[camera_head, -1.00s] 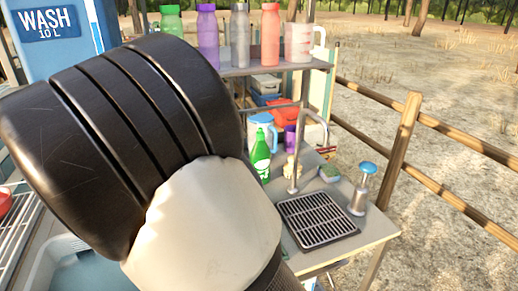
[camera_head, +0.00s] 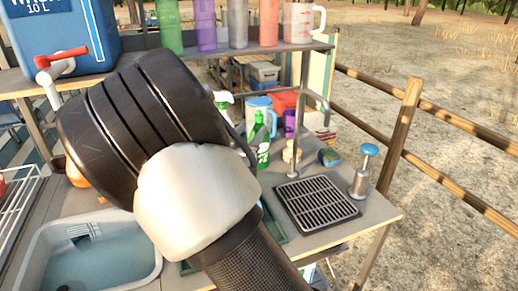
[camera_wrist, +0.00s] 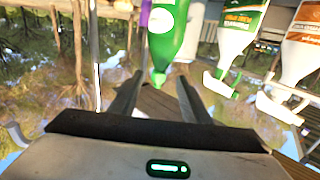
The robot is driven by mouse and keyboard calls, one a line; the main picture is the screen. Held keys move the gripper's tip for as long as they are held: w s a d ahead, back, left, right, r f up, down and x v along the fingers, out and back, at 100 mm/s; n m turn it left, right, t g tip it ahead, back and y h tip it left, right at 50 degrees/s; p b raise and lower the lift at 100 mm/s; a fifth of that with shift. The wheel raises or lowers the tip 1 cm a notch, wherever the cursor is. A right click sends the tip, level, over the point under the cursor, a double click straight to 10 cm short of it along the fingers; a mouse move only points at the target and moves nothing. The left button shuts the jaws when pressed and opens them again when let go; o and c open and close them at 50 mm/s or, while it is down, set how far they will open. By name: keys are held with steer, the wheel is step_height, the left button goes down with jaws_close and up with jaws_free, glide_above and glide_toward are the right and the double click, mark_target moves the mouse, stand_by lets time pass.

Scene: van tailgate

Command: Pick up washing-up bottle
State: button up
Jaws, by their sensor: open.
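The washing-up bottle, which I take to be the green bottle (camera_head: 262,148) with a white label, stands upright on the worktop behind the drain grid, just right of my arm. In the wrist view the green bottle (camera_wrist: 165,42) appears upside down, with its green cap pointing down between my fingers' directions. My gripper (camera_wrist: 158,97) is open and empty, with its two dark fingers apart and the bottle beyond them. Whether they touch it is not clear. In the head view my fingers are hidden behind my arm.
A blue jug (camera_head: 258,104), a tap (camera_head: 293,150), a sponge (camera_head: 329,157) and a soap pump (camera_head: 361,175) are near. A shelf of bottles (camera_head: 245,55) stands above. A water basin (camera_head: 40,240) is front left.

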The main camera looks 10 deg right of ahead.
mark_target(258, 121)
steer(key=x, duration=0.4)
steer(key=shift+w+d+r+b, duration=0.15)
steer(key=shift+w+r+b, duration=0.1)
steer(key=shift+b, duration=0.1)
steer(key=shift+s, duration=0.1)
steer(key=shift+c, duration=0.4)
jaws_close()
steer(key=shift+r, duration=0.1)
